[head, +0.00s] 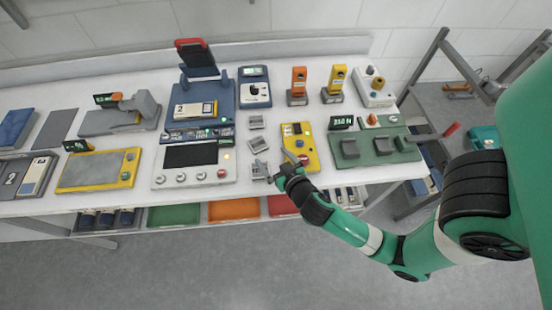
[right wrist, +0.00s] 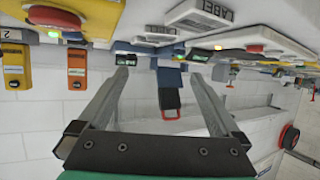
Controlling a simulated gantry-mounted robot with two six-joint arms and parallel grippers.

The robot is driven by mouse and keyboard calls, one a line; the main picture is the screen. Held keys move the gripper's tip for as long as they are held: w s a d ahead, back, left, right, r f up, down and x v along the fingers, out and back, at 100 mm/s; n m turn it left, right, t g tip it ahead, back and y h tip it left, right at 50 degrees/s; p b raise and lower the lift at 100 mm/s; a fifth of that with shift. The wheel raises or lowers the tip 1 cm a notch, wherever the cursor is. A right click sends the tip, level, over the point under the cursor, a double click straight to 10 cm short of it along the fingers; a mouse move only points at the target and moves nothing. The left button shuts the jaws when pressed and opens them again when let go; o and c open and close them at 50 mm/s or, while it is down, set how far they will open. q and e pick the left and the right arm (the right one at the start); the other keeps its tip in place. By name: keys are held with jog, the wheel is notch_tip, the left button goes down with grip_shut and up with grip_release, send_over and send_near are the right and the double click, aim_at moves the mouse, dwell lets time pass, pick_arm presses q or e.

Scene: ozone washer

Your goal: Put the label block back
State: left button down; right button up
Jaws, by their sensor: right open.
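My right gripper (head: 279,166) is just above the front of the bench, between the grey console and the yellow handset. In the right wrist view its two fingers (right wrist: 160,95) are wide apart with nothing held between them. My left gripper is out of view.
Two more small grey pieces (head: 256,122) (head: 259,144) lie behind. The console with a dark screen (head: 192,157) is at left, the yellow handset (head: 300,147) at right, and a green fixture (head: 375,147) farther right. Coloured bins (head: 235,210) sit under the bench edge.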

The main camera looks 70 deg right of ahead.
jog(key=shift+v, duration=0.9)
